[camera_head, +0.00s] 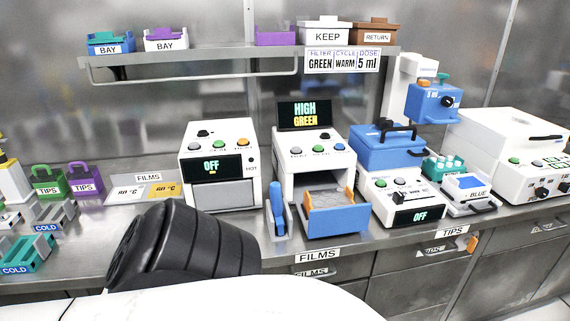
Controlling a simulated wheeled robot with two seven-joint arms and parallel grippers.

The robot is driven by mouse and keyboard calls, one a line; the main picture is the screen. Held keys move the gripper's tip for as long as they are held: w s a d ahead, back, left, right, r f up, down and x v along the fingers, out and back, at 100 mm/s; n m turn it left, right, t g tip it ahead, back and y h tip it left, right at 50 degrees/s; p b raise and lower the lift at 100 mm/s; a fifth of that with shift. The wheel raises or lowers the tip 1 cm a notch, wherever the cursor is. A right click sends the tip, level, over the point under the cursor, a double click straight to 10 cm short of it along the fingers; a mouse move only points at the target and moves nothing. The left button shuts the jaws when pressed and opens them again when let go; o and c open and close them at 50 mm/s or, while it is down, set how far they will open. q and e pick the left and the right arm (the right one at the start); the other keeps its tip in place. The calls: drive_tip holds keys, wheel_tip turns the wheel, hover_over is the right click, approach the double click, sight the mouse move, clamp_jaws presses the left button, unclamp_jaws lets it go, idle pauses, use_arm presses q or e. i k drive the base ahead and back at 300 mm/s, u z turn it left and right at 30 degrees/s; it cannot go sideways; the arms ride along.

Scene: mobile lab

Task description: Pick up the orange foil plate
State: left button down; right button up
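A flat orange-yellow plate (163,190) marked with a temperature lies on the bench at the left, under the FILMS sign (148,177). It looks like the orange foil plate. A similar silver-white plate (127,194) lies beside it on the left. Neither gripper shows in the head view, and nothing is seen touching the orange plate.
A white machine reading OFF (219,135) stands right of the plates. Another white machine (315,157) has a blue tray with orange sides (335,214) out front. A blue-handled tool (276,208) stands between them. A black ribbed part, apparently my arm, covers the bench's front edge.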

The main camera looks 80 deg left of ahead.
sight(332, 197)
drive_tip(key=k, duration=0.3)
drive_tip(key=u, duration=1.1)
